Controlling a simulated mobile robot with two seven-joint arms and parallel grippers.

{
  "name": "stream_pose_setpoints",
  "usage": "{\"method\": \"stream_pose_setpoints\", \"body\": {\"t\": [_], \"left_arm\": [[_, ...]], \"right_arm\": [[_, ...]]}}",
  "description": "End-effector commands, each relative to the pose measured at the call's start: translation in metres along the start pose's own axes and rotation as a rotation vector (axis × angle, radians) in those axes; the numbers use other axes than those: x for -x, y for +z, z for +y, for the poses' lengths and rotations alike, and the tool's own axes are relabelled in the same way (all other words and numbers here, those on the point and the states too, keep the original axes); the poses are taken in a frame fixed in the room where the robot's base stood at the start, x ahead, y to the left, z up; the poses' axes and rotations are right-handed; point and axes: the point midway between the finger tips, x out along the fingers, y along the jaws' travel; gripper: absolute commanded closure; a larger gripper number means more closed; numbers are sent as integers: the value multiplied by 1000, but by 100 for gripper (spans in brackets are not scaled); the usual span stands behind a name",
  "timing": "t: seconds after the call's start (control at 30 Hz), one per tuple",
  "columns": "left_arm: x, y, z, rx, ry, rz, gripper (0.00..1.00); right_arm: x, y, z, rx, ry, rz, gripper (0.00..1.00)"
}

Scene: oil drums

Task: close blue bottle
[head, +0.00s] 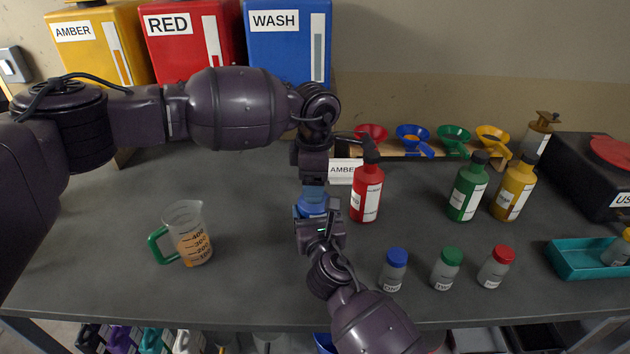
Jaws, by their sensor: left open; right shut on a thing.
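The blue bottle (311,206) stands near the middle of the table, mostly hidden behind and between my two grippers. Its top is covered, so I cannot tell whether a cap sits on it. My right gripper (318,222) comes from the front and is shut on the blue bottle's body. My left gripper (314,183) points down directly above the bottle and is open. Whether its fingers touch the bottle's top cannot be seen.
A red bottle (367,194) with a dark top stands close to the right of my grippers. Green (467,190) and amber (514,189) bottles stand farther right. Small capped jars (445,271) are at the front right. A measuring jug (188,236) stands left. The table between jug and grippers is clear.

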Motion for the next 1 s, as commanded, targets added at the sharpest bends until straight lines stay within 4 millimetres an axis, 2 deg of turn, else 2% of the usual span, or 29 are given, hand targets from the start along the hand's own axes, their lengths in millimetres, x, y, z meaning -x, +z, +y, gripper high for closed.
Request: {"method": "stream_pose_setpoints", "body": {"t": [0.17,0.27,0.7,0.83,1.0], "left_arm": [[6,0,0,0,2,-1,31],[19,0,1,0,3,-1,31],[98,0,0,0,2,0,31],[112,0,0,0,1,0,31],[120,0,0,0,0,0,31]], "right_arm": [[0,0,0,0,0,0,91],[0,0,0,0,0,0,91],[0,0,0,1,0,0,91],[0,0,0,1,0,0,91],[0,0,0,1,0,0,91]]}}
